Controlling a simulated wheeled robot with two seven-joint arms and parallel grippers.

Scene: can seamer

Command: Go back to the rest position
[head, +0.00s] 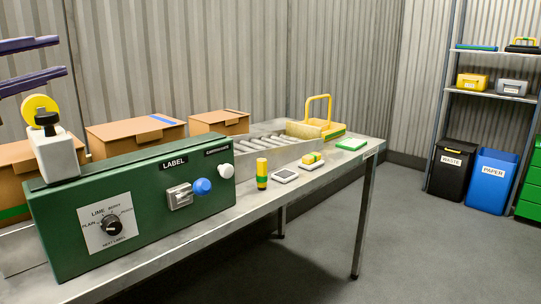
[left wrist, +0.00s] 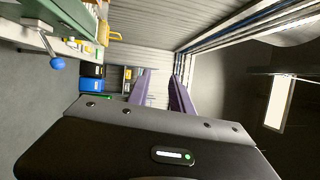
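My left gripper (head: 62,56) shows at the upper left of the head view as two purple fingers, one above the other with a clear gap. In the left wrist view the same gripper (left wrist: 161,82) points away with its fingers apart and nothing between them. It is in the air, clear of the bench. My right gripper is in neither view.
A black bin (head: 452,172), a blue bin (head: 489,182) and a shelf rack (head: 497,93) stand at right. The floor before the bench is clear.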

